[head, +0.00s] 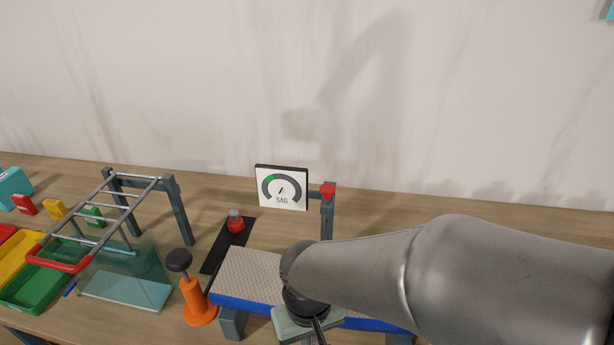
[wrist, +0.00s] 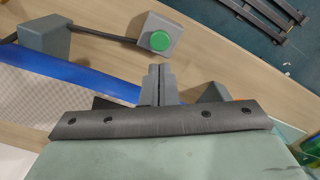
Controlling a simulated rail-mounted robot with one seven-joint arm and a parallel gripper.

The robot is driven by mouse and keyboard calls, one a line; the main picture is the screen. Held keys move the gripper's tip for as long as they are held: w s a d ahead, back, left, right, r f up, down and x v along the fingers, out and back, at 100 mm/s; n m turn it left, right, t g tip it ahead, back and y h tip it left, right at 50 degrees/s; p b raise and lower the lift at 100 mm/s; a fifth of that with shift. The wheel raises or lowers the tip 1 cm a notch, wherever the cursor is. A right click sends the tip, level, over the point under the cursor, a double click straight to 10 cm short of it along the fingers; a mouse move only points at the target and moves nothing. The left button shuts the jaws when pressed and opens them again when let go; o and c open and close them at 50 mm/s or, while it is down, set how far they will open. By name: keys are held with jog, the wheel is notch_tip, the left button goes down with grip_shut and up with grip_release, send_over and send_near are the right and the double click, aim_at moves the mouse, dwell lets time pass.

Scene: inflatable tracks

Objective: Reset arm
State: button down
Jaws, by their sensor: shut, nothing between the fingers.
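My arm comes in from the right in the head view, over the right part of a small grey-topped track (head: 245,271) with a blue edge. The fingers are hidden behind my arm there. In the wrist view my gripper (wrist: 161,70) shows with its two grey fingers together, shut and empty. The fingertips point toward a grey box with a green button (wrist: 159,41) and appear apart from it. The blue edge of the track (wrist: 75,85) lies left of the fingers in the wrist view.
A gauge panel (head: 282,188) stands behind the track. An orange pump with a black knob (head: 196,300), a red knob on a black strip (head: 235,225) and a metal ladder frame (head: 120,205) stand left. Coloured trays (head: 45,285) lie far left. Table is bare behind the gauge.

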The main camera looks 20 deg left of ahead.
jog(key=w+d+r+m, duration=0.2)
jog(key=d, duration=0.4)
jog(key=w+d+r+m, duration=0.2)
jog(key=w+d, duration=0.1)
jog(key=d, duration=0.4)
jog(key=s+d+r+m, duration=0.1)
jog(key=s+d+m, duration=0.1)
jog(key=d, duration=0.5)
jog(key=s+d+r+m+t, duration=0.1)
jog(key=d+m, duration=0.1)
jog(key=d, duration=0.6)
jog(key=shift+s+m, duration=0.35)
jog(key=shift+m, duration=0.05)
jog(key=shift+a, duration=0.1)
jog(key=s+a+f+n+g+b, duration=0.1)
jog(key=a+f+n+b, duration=0.25)
jog(key=a, duration=1.05)
jog(key=a+f+n+b, duration=0.3)
jog(key=a+f+n, duration=0.15)
jog(key=a, duration=0.95)
jog(key=shift+n, duration=0.4)
jog(key=shift+s+d+f+b, duration=0.1)
jog(key=shift+s+f+b, duration=0.05)
jog(key=shift+f+b, duration=2.4)
jog(key=shift+f, duration=0.6)
